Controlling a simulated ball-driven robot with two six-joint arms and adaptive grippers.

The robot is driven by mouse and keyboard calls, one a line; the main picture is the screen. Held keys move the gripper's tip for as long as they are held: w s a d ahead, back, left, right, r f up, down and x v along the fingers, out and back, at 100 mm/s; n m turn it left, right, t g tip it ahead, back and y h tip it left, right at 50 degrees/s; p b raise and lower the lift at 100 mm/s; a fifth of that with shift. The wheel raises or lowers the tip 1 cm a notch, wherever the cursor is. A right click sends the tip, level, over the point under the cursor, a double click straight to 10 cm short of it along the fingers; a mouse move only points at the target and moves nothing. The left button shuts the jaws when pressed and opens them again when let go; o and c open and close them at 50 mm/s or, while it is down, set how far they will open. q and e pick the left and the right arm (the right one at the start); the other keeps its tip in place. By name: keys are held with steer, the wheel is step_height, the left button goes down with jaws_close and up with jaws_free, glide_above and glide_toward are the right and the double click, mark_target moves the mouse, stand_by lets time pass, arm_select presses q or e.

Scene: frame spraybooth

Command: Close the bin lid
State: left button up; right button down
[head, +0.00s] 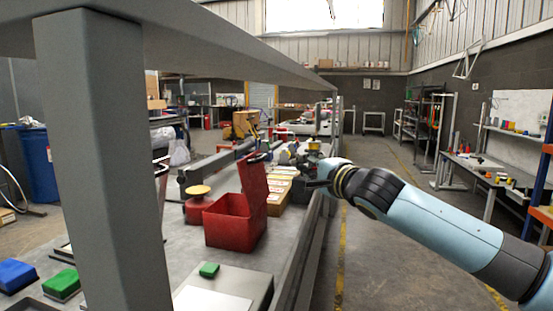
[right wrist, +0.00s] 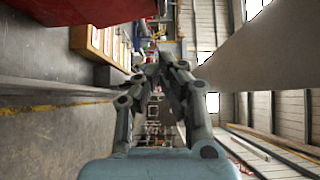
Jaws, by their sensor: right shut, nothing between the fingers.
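The red bin (head: 228,222) stands on the grey bench in the head view. Its red lid (head: 253,186) is open and stands nearly upright at the bin's right side. My right gripper (head: 309,183) is to the right of the lid, apart from it, near the bench's right edge. In the right wrist view its fingers (right wrist: 160,78) come together at the tips with nothing between them. A red surface (right wrist: 85,8) shows at the top left there; I cannot tell whether it is bin or lid. My left gripper is not in view.
A thick grey post (head: 105,150) and beam cross the left and top of the head view. A red pot with a yellow top (head: 199,192) stands left of the bin. Yellowish boxes (head: 280,185) are behind the lid. A green block (head: 209,270) lies in front of the bin.

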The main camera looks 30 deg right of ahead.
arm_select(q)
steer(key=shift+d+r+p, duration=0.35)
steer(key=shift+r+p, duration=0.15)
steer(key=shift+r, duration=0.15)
arm_select(e)
steer(key=w+a, duration=0.2)
steer(key=w, duration=0.5)
steer(key=shift+w, duration=0.3)
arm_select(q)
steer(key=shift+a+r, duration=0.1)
